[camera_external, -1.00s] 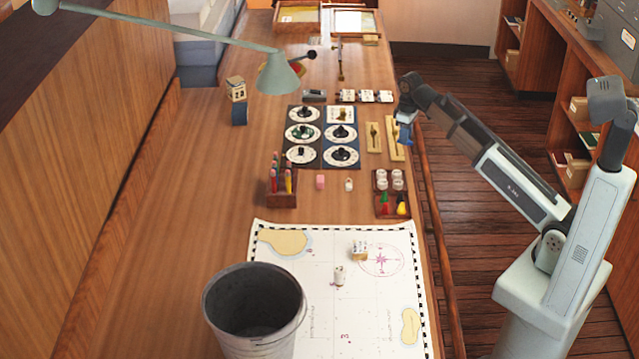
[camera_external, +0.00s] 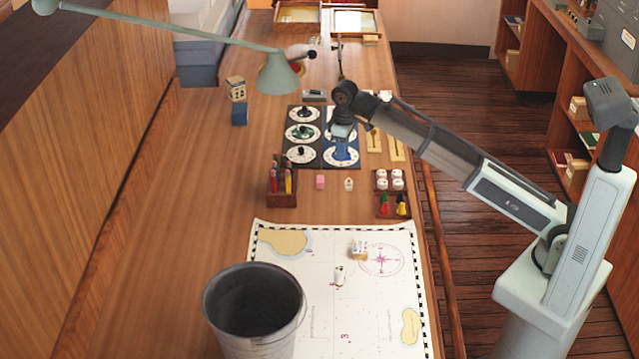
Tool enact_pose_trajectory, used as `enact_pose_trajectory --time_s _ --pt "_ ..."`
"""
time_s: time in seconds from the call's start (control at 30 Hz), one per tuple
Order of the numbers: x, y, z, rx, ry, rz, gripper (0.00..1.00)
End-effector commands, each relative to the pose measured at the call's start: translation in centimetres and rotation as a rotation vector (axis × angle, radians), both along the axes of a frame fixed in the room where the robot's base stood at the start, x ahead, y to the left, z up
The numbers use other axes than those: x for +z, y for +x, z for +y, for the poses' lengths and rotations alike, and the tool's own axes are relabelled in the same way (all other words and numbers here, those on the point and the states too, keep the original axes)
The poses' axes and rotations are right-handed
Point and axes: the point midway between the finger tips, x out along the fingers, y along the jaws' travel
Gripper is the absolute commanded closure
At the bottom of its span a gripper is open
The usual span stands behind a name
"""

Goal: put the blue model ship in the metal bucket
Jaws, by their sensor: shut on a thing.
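My gripper (camera_external: 342,131) is shut on a small blue thing (camera_external: 341,150), which looks like the blue model ship. The gripper holds it in front of the dial panel from this view; its full shape is hard to make out and its height above the table is unclear. The metal bucket (camera_external: 224,318) is grey, upright and open at the top, at the near left. Its visible inside looks dark and empty. My gripper is well behind the bucket and to its right, apart from it.
A white chart (camera_external: 375,325) lies beside the bucket, with small objects on it. A wooden pencil holder (camera_external: 282,199) and a tray of game pieces (camera_external: 391,211) stand between gripper and bucket. A green lamp (camera_external: 279,75) overhangs the back left. Bare wood lies at left.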

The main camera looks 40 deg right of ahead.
Motion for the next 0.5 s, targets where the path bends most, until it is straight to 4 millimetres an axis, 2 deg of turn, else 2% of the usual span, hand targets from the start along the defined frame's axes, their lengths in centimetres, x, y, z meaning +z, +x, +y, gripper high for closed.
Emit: enact_pose_trajectory --time_s 0.03,0.27,0.5 --pt "0.6 0.0 2.3 0.013 0.001 -0.001 1.00" --pt "2.3 -1.7 11.0 0.057 0.006 -0.002 1.00" --pt "4.2 -4.7 19.9 0.102 0.011 -0.002 1.00"
